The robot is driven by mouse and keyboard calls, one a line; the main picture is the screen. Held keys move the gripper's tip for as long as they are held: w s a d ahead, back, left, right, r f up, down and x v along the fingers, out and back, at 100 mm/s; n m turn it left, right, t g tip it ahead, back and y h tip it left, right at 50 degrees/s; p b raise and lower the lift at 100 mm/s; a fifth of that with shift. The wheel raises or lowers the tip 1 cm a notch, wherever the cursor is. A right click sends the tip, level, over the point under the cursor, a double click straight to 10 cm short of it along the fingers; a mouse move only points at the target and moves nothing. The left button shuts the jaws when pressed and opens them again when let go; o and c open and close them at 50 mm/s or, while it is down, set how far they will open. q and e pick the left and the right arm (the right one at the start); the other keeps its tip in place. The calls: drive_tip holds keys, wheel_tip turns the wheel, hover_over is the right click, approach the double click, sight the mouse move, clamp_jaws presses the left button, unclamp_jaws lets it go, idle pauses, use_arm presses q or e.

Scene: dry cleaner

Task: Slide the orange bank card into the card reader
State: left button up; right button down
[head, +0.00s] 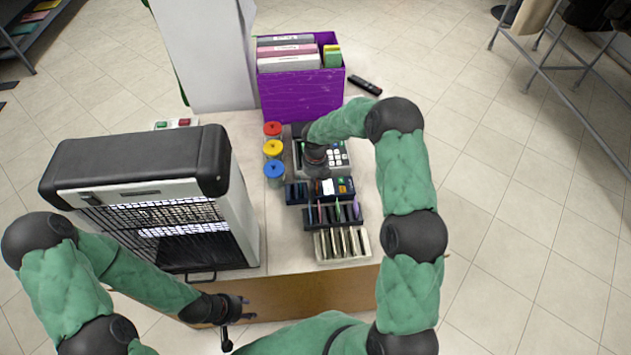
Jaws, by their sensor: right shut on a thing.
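My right gripper (317,174) reaches down over the counter, shut, with its fingers mostly hidden by its own wrist. A small orange-red edge (317,187) shows just below it; this looks like the orange bank card, mostly hidden. Right below the gripper is a dark blue unit (345,187) with a white patch and small yellow and green parts, which may be the card reader. A grey keypad device (338,158) stands just behind it, partly covered by my arm. I cannot tell whether the card touches either. My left gripper (238,329) is open and empty off the counter's front edge.
Dark (310,222) and cream (322,250) slotted racks stand in front of the blue unit. Red (272,130), yellow (273,148) and blue-lidded jars (274,169) stand left. A purple file box (300,95) is behind. A large black-topped machine (140,165) fills the counter's left.

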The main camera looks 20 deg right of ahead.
drive_tip(key=c, duration=1.3)
unclamp_jaws()
drive_tip(key=shift+c, duration=0.2)
drive_tip(key=shift+r, duration=0.1)
wheel_tip(320, 180, up, 7)
drive_tip(key=p, duration=0.5)
